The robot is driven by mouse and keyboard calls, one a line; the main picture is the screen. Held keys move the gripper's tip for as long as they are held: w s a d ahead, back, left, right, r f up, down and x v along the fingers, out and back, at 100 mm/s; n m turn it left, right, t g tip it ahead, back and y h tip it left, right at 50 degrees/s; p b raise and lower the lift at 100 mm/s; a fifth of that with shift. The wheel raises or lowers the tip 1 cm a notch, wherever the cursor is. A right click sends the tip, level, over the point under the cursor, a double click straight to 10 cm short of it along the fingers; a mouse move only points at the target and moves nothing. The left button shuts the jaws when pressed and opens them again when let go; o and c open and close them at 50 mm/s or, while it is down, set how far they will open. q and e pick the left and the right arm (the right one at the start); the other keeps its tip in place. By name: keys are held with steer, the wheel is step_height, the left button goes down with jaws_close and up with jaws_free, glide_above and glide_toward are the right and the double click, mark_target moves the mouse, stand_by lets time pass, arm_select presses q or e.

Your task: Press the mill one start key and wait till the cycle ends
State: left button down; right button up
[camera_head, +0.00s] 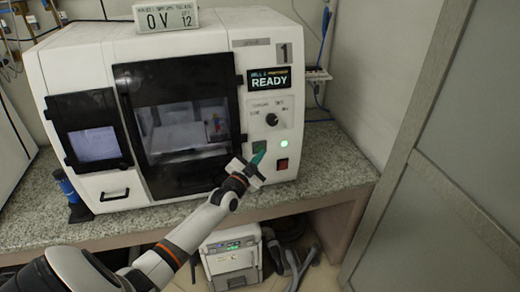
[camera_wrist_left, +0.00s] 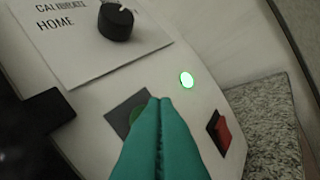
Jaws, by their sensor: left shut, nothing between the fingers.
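The white mill marked 1 (camera_head: 225,30) stands on the counter, and its display (camera_head: 269,80) reads READY. Its start key, a green button on a dark square plate (camera_wrist_left: 126,106), shows in the left wrist view, partly hidden behind my fingertips. My left gripper (camera_head: 257,158) has teal fingers, shut together and empty. The fingertips are at the key in both views; I cannot tell whether they touch it or press it in. A green lamp (camera_head: 284,143) is lit to the right of the key. My right gripper is not in view.
A red switch (camera_wrist_left: 219,131) sits right of the key, and a black knob (camera_head: 271,119) above it. The mill's dark-framed door (camera_head: 180,80) looks closed. A grey panel (camera_head: 450,150) stands at the right. Bare granite counter (camera_head: 335,150) lies right of the mill.

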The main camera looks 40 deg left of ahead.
arm_select(q)
steer(key=shift+w+a, duration=0.25)
steer(key=shift+a, duration=0.05)
